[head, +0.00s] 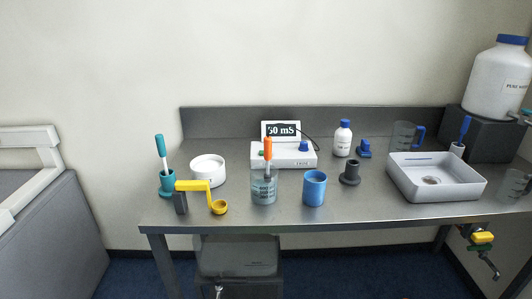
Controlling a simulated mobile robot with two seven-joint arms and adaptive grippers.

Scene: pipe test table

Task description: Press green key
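A white meter (298,157) stands on the steel table near the back wall, with a raised display (281,130) reading 50 mS. A blue knob (303,147) is on its right side. A small greenish spot that may be the green key (260,153) shows on its left side, too small to be sure. An orange-handled probe (267,148) stands in a glass beaker (264,190) in front of the meter and covers part of it. Neither of my grippers is in view.
A blue cup (314,188), grey fitting (349,174) and white bottle (343,138) stand right of the beaker. A yellow crank-shaped piece (203,186), white round dish (208,170) and teal-handled tool (161,147) are left. A white basin (436,185) is at right.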

